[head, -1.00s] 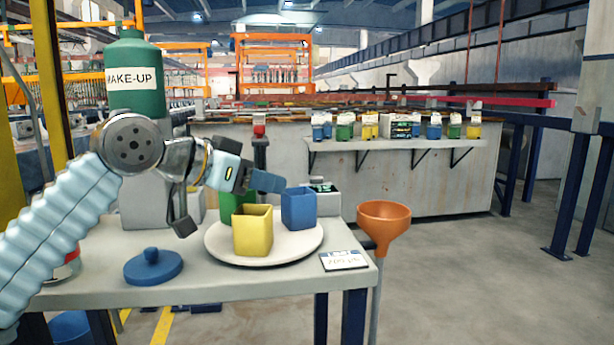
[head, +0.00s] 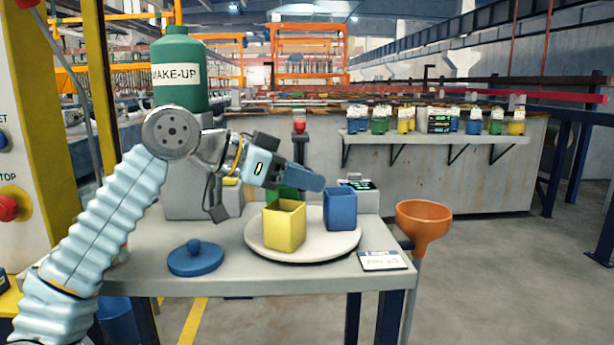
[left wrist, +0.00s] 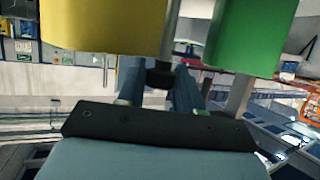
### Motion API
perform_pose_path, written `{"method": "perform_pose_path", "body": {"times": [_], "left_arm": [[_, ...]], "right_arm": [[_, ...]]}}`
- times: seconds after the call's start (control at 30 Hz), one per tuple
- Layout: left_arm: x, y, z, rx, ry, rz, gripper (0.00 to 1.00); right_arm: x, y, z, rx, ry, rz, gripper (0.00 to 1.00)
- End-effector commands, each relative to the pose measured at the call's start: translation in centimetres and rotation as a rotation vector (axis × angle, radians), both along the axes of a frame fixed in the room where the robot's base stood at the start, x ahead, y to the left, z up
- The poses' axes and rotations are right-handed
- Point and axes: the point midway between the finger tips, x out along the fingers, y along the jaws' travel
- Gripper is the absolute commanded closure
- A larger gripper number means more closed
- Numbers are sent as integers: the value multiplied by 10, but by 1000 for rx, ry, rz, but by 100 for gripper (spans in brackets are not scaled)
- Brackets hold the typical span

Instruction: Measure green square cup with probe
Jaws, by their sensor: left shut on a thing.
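The green square cup (head: 284,193) stands on a round white plate (head: 335,251), mostly hidden behind the yellow square cup (head: 284,226). A blue square cup (head: 340,209) stands at the plate's right. My left gripper (head: 308,179) is above and behind the yellow cup, close over the green one. In the left wrist view its fingers (left wrist: 160,90) are shut on a small dark piece (left wrist: 160,75) with a thin grey rod (left wrist: 172,35), seemingly the probe. There the yellow cup (left wrist: 105,25) fills the upper left and the green cup (left wrist: 248,38) the upper right. My right gripper is not in view.
A small meter (head: 357,184) stands behind the blue cup. A blue lid (head: 195,259) and a white card (head: 384,260) lie on the grey table (head: 250,283). An orange funnel (head: 424,220) stands off its right edge. A green make-up bottle (head: 180,72) is at the back left.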

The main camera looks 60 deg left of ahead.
Motion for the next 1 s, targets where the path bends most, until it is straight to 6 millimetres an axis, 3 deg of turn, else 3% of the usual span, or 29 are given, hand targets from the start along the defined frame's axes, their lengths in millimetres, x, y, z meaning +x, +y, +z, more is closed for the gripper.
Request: {"method": "perform_pose_path", "body": {"times": [0.2, 0.23, 0.37, 0.73, 0.87, 1.0], "left_arm": [[0, 1, 4, -1, -11, 5, 100], [0, 1, 4, -1, -11, 5, 64], [0, 1, 3, -1, -8, 4, 44], [-6, 2, 4, -2, -5, 4, 44], [-25, 6, 13, -2, -5, 6, 44], [-58, 12, 28, -2, -8, 7, 44]], "right_arm": [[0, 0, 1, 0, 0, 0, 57], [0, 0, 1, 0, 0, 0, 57], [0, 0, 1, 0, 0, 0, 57], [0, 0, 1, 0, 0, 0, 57], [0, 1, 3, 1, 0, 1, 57], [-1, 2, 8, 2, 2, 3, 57]]}}
